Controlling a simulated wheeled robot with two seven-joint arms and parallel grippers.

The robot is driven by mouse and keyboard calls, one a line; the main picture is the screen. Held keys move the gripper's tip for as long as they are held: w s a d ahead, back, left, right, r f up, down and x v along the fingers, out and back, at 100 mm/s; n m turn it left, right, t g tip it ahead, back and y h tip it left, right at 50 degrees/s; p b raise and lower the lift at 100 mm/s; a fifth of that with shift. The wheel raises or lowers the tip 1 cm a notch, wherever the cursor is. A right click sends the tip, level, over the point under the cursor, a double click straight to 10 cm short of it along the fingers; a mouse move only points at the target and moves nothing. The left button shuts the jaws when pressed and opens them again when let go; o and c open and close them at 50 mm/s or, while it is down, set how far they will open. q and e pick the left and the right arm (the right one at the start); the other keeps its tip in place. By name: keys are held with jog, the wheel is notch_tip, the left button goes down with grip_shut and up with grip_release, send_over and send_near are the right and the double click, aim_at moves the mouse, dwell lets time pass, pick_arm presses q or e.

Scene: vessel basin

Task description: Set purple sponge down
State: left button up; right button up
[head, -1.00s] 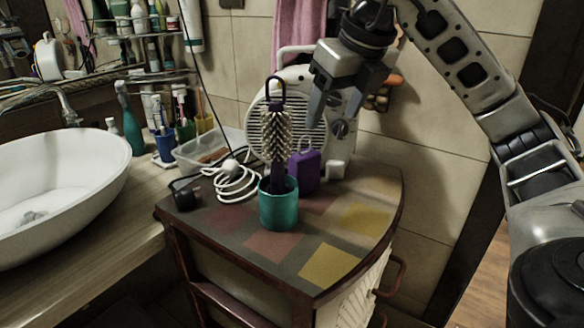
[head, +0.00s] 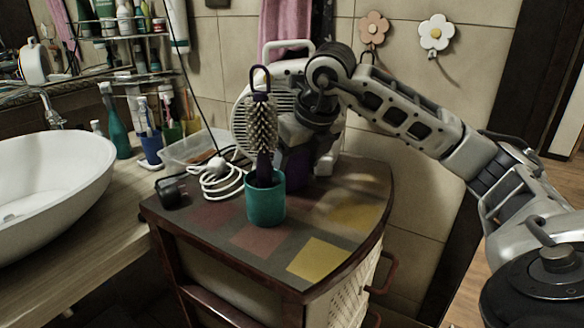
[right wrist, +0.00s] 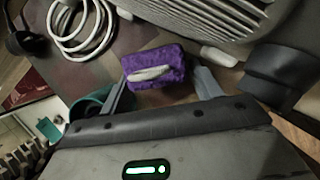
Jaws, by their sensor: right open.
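The purple sponge (head: 297,168) stands on the patterned cabinet top (head: 262,238), just behind the teal cup and in front of the white heater. In the head view it is partly hidden by the cup and my right gripper (head: 302,140). In the right wrist view, the sponge (right wrist: 160,58) has a pale strip on its side. There my right gripper (right wrist: 160,88) is open, with one finger on each side of the near part of the sponge. I cannot tell whether either finger touches it. My left gripper is not in view.
A teal cup (head: 265,206) holding a hairbrush (head: 262,125) stands close in front. The white heater (head: 243,118) is behind. A coiled white cable (head: 222,182) and a black item (head: 171,191) lie to the left. The cabinet's front right is clear.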

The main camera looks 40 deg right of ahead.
jog(key=shift+f, duration=0.1)
jog(key=shift+c, duration=0.3)
jog(key=c, duration=0.7)
jog(key=shift+c, duration=0.2)
